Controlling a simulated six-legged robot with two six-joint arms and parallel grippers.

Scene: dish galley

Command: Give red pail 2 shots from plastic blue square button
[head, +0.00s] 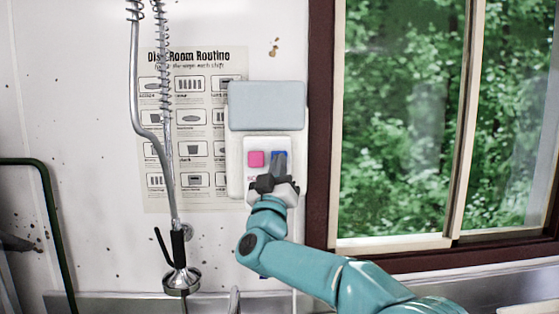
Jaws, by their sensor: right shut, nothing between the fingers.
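A white wall dispenser (235,165) with a grey-blue top panel hangs beside the window. I cannot tell whether the fingertips touch the button. The gripper's body and wrist hide the dispenser's lower part. The red pail is not in view. My left gripper is not in view.
A spray hose with a coiled spring and black-handled nozzle (180,277) hangs left of the dispenser, over a poster (152,120). A dark-framed window (322,120) is on the right. A dark green rail (48,200) stands at the far left.

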